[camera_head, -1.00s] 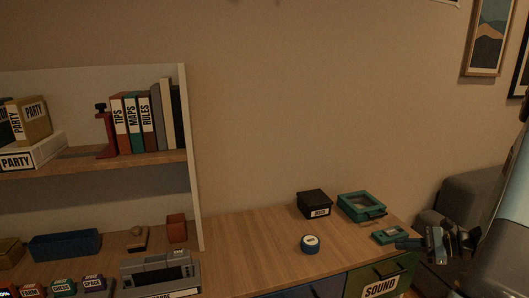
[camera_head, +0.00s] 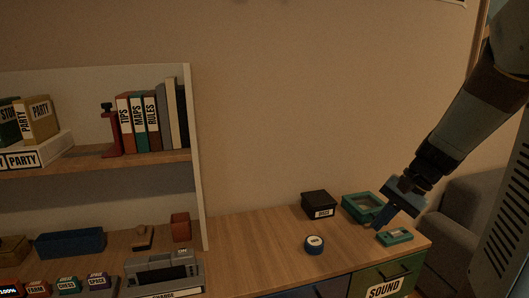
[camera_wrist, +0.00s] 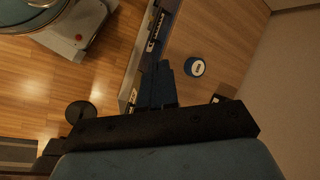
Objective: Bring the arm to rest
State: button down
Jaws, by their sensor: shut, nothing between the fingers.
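My gripper (camera_head: 384,221) hangs from my arm at the right of the head view, over the right end of the wooden cabinet top (camera_head: 262,240). Its fingers are shut with nothing between them and point down, in front of the teal box with a clear lid (camera_head: 361,204) and left of a small teal case (camera_head: 395,236). I cannot tell whether the fingertips touch anything. In the wrist view the shut blue fingers (camera_wrist: 158,84) reach over the cabinet's front edge, with a round blue-and-white tin (camera_wrist: 195,67) to their right.
A black labelled box (camera_head: 319,205) and the blue tin (camera_head: 314,245) stand on the cabinet top. Shelves with books (camera_head: 138,124) and boxes are at the left. A drawer labelled SOUND (camera_head: 385,280) is below. A grey sofa (camera_head: 455,205) is at the right. The middle of the top is clear.

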jog(key=s+a+r+n+t+h, duration=0.2)
jog(key=s+r+n+h, duration=0.1)
jog(key=s+r, duration=0.2)
jog(key=s+a+r+n+t+h, duration=0.2)
jog(key=s+r+n+t, duration=0.1)
jog(key=s+r, duration=0.3)
jog(key=shift+a+r+n+h, duration=0.2)
jog(key=shift+n+h, duration=0.2)
jog(key=shift+n, duration=0.4)
